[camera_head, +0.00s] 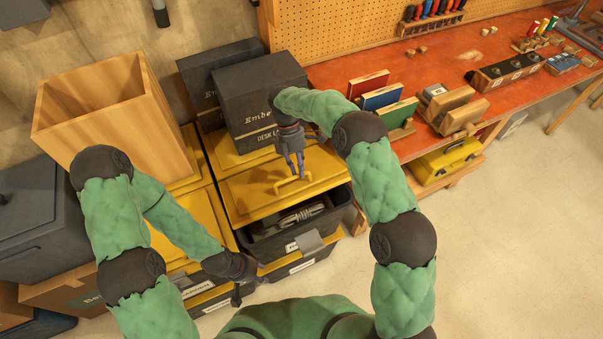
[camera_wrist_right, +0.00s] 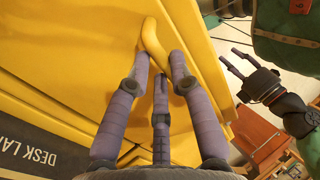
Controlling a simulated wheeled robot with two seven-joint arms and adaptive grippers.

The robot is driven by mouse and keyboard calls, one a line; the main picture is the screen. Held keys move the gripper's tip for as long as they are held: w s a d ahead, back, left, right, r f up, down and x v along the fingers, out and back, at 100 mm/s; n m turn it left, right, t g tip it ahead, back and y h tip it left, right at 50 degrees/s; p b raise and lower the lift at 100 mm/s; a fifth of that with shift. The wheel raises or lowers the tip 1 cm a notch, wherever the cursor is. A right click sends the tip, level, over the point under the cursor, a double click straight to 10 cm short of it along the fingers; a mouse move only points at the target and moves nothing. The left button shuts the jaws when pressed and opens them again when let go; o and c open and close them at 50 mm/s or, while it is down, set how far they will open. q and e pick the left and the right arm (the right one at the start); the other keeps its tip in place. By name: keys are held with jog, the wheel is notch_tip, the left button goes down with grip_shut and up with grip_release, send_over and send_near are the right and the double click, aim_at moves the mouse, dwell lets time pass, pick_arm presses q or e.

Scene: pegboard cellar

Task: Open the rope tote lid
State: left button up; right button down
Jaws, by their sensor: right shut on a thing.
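The rope tote (camera_head: 262,247) is a dark bin with a pale label on its front. Its yellow lid (camera_head: 245,196) stands off the front part of the bin, and a coil of grey rope (camera_head: 300,216) shows inside through the gap. My right gripper (camera_head: 295,172) is at the lid's yellow loop handle (camera_head: 293,187). In the right wrist view its fingers (camera_wrist_right: 160,62) close around the handle (camera_wrist_right: 153,38). My left gripper (camera_head: 252,290) is open and empty, low in front of the totes. It also shows in the right wrist view (camera_wrist_right: 231,72).
A black desk lamp box (camera_head: 258,92) stands behind the lid. A tall open wooden box (camera_head: 95,110) is at the left on another yellow-lidded tote. The red workbench (camera_head: 340,75) with card holders runs to the right. The floor at right (camera_head: 510,230) is clear.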

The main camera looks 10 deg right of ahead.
jog(key=shift+w+a+r+p, duration=0.2)
jog(key=shift+w+r+p, duration=0.1)
jog(key=shift+w+r, duration=0.3)
jog(key=shift+w+a+r+p, duration=0.2)
jog(key=shift+w+r+p, duration=0.1)
jog(key=shift+w+r, duration=0.25)
jog(key=c, duration=1.1)
grip_release()
jog(key=shift+w+a+f, duration=0.1)
jog(key=shift+w+f, duration=0.15)
jog(key=shift+w, duration=0.1)
jog(key=shift+s, duration=0.2)
jog(key=shift+w+r, duration=0.1)
jog(key=v, duration=1.1)
jog(key=shift+r, duration=0.45)
